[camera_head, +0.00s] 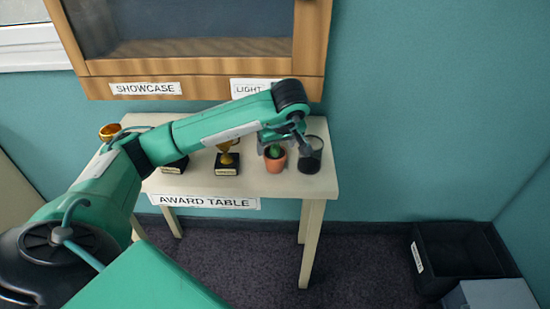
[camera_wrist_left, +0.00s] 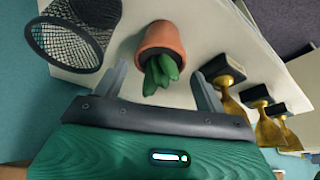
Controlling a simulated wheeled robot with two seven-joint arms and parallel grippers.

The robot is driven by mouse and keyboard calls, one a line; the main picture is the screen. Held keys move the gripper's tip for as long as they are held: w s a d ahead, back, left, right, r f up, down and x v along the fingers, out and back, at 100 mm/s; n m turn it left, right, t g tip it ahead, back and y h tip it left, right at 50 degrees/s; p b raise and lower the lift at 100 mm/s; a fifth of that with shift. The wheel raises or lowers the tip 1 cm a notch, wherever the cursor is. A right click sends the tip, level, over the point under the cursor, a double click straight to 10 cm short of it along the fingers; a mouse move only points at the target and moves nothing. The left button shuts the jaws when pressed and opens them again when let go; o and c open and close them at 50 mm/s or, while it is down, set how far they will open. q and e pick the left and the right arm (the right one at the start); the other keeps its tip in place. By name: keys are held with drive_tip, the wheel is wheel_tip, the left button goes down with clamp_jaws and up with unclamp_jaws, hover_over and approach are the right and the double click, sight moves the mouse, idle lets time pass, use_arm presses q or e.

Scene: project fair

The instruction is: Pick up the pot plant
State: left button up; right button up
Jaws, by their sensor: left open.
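The pot plant (camera_head: 275,158) is a small green cactus-like plant in a terracotta pot, standing on the white award table (camera_head: 200,186) near its right end. My left gripper (camera_head: 287,146) is right above and behind it, partly hiding the plant's top. In the left wrist view the pot plant (camera_wrist_left: 160,55) lies ahead, with its green leaves between the open fingers of my left gripper (camera_wrist_left: 160,88). The fingers are apart on both sides and the pot itself is a little beyond their tips. My right gripper is not in view.
A black mesh cup (camera_head: 311,156) stands close to the right of the pot. Gold trophies on black bases, one of them a trophy (camera_head: 228,160), stand to its left. A wooden showcase (camera_head: 200,68) hangs above the table. A black crate (camera_head: 455,255) sits on the floor at right.

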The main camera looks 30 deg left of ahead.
sight(275, 152)
use_arm(q)
drive_tip(key=x, duration=0.4)
drive_tip(key=shift+f, duration=0.3)
drive_tip(key=c, duration=0.9)
drive_tip(key=shift+o, duration=0.2)
drive_tip(key=shift+r, duration=0.15)
